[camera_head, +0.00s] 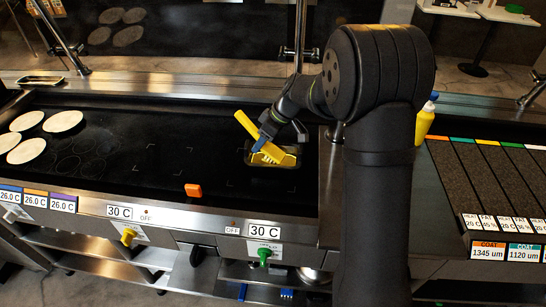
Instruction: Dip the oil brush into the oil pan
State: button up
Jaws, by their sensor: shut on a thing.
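The yellow oil brush (246,124) is tilted, its upper end up and to the left and its lower end at the oil pan. My gripper (263,141), with blue at its tip, comes in from the right and is shut on the brush. The small dark rectangular oil pan (294,158) sits on the griddle, with yellow showing inside it. The lower end of the brush is over or in the pan; I cannot tell whether it touches the oil. My gripper hides part of the brush.
The black griddle (150,150) is mostly clear left of the pan. Several tortillas (63,121) lie at its far left. An orange block (193,190) sits at the front edge. A yellow bottle (424,124) stands right of my arm, near dark strips (480,170).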

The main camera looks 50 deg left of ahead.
dwell(0.3)
jog(key=shift+r, duration=3.3)
